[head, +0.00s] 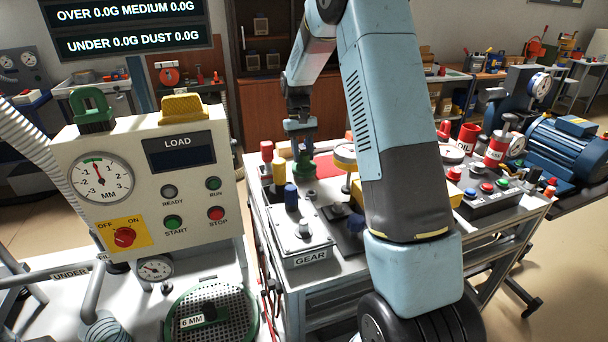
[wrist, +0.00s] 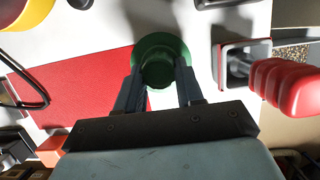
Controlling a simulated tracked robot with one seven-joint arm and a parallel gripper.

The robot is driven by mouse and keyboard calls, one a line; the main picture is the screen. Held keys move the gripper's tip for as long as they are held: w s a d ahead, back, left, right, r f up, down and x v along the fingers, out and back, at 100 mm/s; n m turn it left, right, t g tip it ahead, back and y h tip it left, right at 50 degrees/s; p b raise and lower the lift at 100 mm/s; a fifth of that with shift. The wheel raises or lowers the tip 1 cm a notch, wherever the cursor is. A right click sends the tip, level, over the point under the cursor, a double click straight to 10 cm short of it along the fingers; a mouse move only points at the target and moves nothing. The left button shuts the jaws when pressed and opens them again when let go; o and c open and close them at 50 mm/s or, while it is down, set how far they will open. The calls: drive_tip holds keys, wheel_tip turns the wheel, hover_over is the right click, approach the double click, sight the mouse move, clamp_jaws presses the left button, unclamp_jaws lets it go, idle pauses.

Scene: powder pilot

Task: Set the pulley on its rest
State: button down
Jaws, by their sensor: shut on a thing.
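My gripper (wrist: 159,76) is shut on a green, round, flanged piece, which looks like the pulley (wrist: 163,50); its two dark fingers press on either side of it. In the head view my gripper (head: 301,146) points down over the far left of the workbench, with the green pulley (head: 303,166) at its tips. The pulley is upright and close to the bench top; I cannot tell whether it touches anything below. I cannot make out its rest for certain.
A red mat (wrist: 85,88) lies left of the pulley in the wrist view. A red-handled tool (wrist: 290,85) in a square holder stands close on the right. The gear box (head: 303,240), a yellow-rimmed dial (head: 345,155) and a button box (head: 488,200) crowd the bench.

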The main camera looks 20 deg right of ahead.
sight(303, 153)
drive_tip(key=shift+f, duration=0.55)
drive_tip(key=c, duration=0.6)
unclamp_jaws()
drive_tip(key=c, duration=0.3)
drive_tip(key=shift+r, duration=3.5)
drive_tip(key=shift+s, duration=0.1)
